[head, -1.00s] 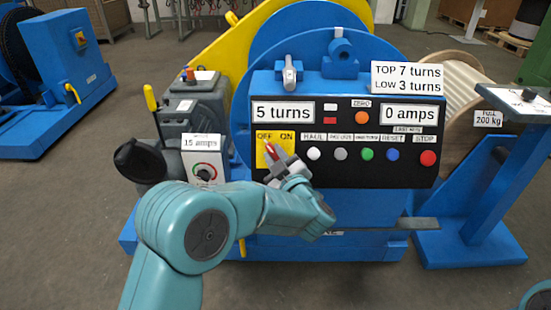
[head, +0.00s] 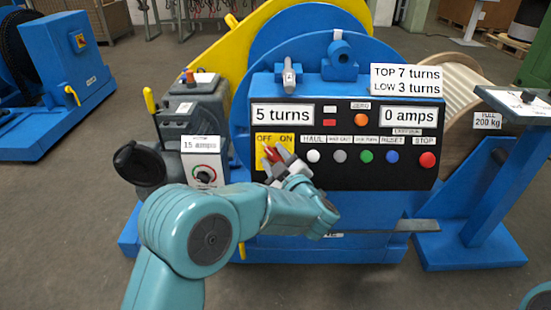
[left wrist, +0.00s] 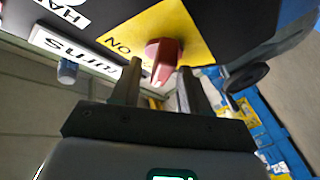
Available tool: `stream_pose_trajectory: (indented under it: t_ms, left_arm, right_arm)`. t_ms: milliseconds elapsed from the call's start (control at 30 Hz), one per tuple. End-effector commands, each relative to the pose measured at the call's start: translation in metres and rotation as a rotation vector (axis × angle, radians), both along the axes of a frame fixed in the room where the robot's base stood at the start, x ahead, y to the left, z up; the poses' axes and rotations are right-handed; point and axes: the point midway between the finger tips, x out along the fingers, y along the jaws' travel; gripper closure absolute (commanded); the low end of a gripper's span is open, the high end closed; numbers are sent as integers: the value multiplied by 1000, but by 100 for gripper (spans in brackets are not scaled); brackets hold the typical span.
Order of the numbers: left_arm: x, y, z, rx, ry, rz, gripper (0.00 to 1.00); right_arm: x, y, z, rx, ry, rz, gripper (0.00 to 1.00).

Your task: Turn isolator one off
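The isolator is a red knob (head: 270,154) on a yellow OFF/ON plate (head: 262,139), at the left end of the black control panel. No number for it can be read. The red knob (left wrist: 163,52) also shows in the left wrist view, its narrow handle end reaching toward my fingers. My left gripper (head: 275,160) is at the knob; in the left wrist view its two fingers (left wrist: 158,88) stand apart, one on each side of the handle's end, with gaps visible. Which mark the handle points to is unclear. My right gripper is out of view.
The panel (head: 345,175) has a row of push buttons right of the plate, ending in a red STOP button (head: 427,159). Displays read 5 turns and 0 amps. A grey box with a dial (head: 204,174) stands left. Another blue machine (head: 65,75) stands far left.

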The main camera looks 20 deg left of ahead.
Motion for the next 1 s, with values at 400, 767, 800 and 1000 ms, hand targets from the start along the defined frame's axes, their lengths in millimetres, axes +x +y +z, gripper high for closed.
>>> stream_pose_trajectory:
  t_ms: [400,767,800,1000]
  left_arm:
    - [-34,-31,3,1,3,-6,55]
    - [-103,-89,2,2,2,-4,55]
    - [-108,-93,2,2,0,-4,55]
    - [-123,-105,1,1,1,0,55]
  right_arm:
    - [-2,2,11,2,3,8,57]
    - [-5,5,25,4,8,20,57]
    - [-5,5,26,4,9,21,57]
    - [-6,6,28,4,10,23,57]
